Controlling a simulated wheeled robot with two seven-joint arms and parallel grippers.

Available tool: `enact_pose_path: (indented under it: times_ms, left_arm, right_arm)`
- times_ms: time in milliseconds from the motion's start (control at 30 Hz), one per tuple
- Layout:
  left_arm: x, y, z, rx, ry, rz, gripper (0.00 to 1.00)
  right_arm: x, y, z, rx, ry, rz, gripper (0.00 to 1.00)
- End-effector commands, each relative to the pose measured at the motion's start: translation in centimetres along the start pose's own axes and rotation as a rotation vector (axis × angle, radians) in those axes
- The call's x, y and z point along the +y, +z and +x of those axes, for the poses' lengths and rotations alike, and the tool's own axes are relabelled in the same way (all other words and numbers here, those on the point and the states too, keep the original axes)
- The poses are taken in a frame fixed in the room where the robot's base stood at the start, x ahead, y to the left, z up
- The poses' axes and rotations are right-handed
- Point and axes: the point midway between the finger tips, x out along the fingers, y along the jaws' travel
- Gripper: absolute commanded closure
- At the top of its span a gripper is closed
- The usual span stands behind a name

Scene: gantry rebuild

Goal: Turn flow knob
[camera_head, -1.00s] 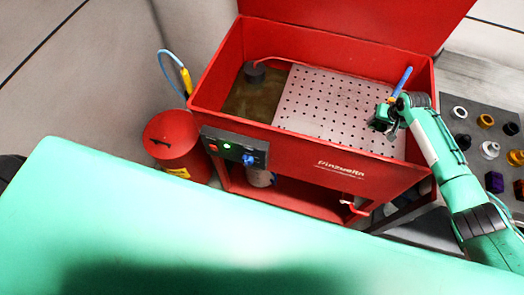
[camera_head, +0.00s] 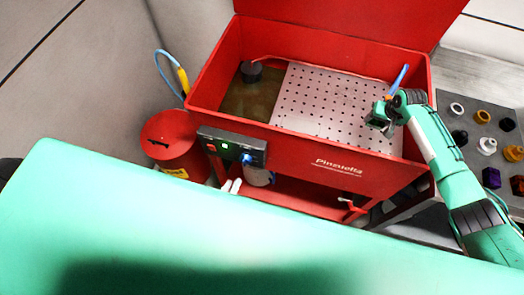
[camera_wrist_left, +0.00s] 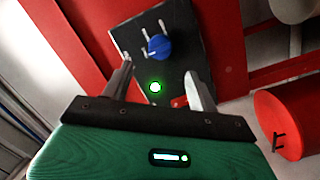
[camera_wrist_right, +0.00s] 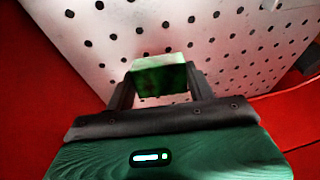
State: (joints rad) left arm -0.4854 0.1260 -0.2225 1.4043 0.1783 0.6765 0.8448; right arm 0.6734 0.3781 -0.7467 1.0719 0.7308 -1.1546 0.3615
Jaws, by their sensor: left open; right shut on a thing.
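The blue flow knob (camera_head: 247,159) is on the dark control panel (camera_head: 210,134) at the front of the red wash tank. It also shows in the left wrist view (camera_wrist_left: 159,46), beyond my open left gripper (camera_wrist_left: 160,80). The gripper is empty and apart from the knob; a lit green light (camera_wrist_left: 155,87) shows between its fingers. In the head view my left fingertips (camera_head: 232,186) show just below the panel. My right gripper (camera_head: 378,122) is over the perforated plate in the tank. The right wrist view shows it shut on a green block (camera_wrist_right: 158,76).
The red tank (camera_head: 300,148) holds a perforated plate (camera_head: 325,105) and a dark round piece (camera_head: 251,71). A blue-handled tool (camera_head: 402,77) is by my right gripper. A red drum (camera_head: 172,135) stands left. Several coloured parts lie on a grey surface (camera_head: 465,95) at right.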

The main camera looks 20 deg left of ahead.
Motion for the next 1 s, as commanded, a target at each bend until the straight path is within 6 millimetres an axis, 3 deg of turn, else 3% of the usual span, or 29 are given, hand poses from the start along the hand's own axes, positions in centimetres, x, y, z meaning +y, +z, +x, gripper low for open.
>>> enact_pose_path:
  times_ms: [200,400,833,1000]
  left_arm:
    - [0.0,0.0,4.7,0.0,0.001,0.0,0.4]
    - [0.0,0.1,7.4,-0.001,-0.001,0.001,0.4]
    - [-0.1,0.1,8.4,-0.002,-0.002,0.001,0.4]
    - [-0.1,0.1,8.4,-0.002,-0.002,0.001,0.72]
  right_arm:
    - [0.0,0.0,0.0,0.001,0.0,0.0,0.73]
    - [0.0,0.0,0.0,0.001,0.0,0.0,0.73]
    - [0.0,-0.1,0.0,0.001,0.0,0.0,0.73]
    - [0.0,-0.1,0.0,0.001,0.0,0.0,0.73]
